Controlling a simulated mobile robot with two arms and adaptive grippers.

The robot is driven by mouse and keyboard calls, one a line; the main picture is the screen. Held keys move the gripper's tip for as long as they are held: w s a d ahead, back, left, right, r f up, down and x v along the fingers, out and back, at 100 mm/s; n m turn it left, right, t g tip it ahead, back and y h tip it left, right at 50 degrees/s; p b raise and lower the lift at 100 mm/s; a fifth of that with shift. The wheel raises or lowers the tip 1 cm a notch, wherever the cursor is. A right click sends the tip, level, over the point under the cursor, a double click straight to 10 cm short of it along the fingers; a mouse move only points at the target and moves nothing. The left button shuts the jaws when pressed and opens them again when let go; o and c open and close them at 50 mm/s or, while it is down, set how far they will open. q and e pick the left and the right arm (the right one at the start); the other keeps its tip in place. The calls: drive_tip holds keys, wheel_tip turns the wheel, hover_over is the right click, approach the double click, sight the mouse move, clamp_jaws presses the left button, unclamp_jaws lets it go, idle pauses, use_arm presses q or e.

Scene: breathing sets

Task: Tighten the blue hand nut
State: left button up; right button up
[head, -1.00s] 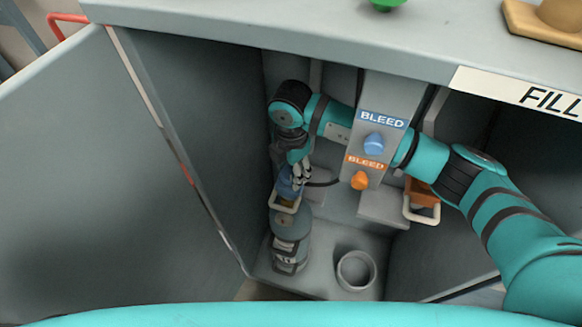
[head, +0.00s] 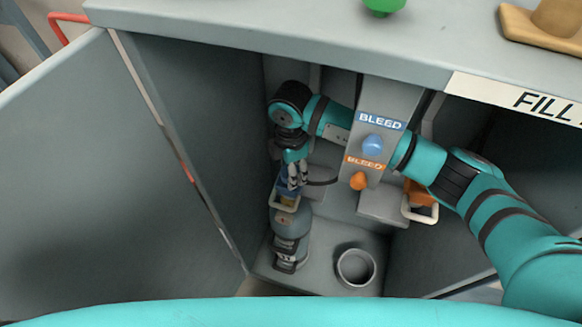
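The blue hand nut (head: 284,187) is at the top of a grey cylinder (head: 291,237) that stands upright inside the cabinet, at the left. A pale looped handle (head: 284,205) sits just below the nut. My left gripper is not in view.
The bleed panel (head: 371,178) carries a blue knob (head: 373,144) and an orange knob (head: 359,181). An orange fitting with a pale handle (head: 420,204) is to the right. An empty round holder (head: 356,267) is on the cabinet floor. The open door (head: 105,185) stands at left.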

drive_tip(key=o, duration=1.2)
drive_tip(key=shift+c, duration=0.2)
wheel_tip(320, 180, up, 12)
